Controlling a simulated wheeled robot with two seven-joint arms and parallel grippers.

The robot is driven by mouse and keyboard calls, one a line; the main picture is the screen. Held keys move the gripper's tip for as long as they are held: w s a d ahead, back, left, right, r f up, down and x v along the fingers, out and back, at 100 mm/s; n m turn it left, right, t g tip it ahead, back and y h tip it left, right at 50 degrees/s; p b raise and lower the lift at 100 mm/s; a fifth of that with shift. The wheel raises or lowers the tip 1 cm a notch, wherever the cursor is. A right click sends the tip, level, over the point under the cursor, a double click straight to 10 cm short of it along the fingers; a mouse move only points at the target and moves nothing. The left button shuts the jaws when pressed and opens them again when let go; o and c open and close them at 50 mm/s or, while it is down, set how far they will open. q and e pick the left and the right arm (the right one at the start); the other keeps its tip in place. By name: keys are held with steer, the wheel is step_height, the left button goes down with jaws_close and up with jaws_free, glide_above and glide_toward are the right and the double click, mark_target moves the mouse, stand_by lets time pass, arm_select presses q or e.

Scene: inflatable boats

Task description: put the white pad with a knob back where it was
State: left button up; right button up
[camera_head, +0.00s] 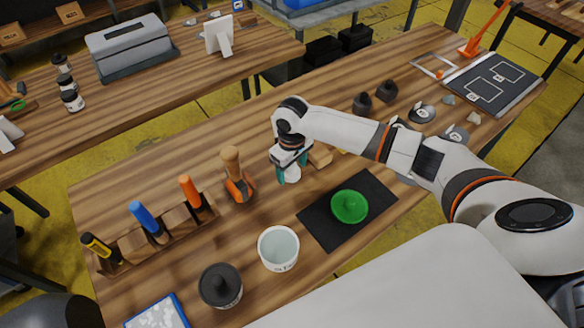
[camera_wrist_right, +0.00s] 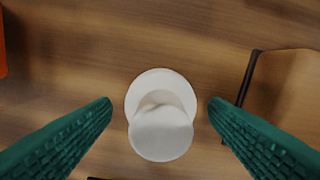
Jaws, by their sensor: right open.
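The white pad with a knob (camera_wrist_right: 160,112) stands on the wooden table, seen from above in the right wrist view with its round knob towards the camera. In the head view it shows as a small white piece (camera_head: 291,175) under my right gripper. My right gripper (camera_wrist_right: 160,108) is open, its teal fingers on either side of the pad with gaps on both sides. In the head view my right gripper (camera_head: 290,162) points down over the pad and partly hides it. My left gripper is not in view.
A black mat (camera_head: 322,226) holds a green round piece with a knob (camera_head: 350,206). A white cup (camera_head: 278,249) and dark-lidded jar (camera_head: 220,286) stand in front. An orange-based tool with a wooden handle (camera_head: 237,178) and tool rack (camera_head: 160,238) are left. A wooden block (camera_head: 320,156) is close right.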

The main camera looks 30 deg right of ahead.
step_height(320, 180, up, 12)
steer(key=shift+f+b, duration=0.15)
steer(key=shift+b, duration=0.25)
steer(key=shift+f, duration=0.1)
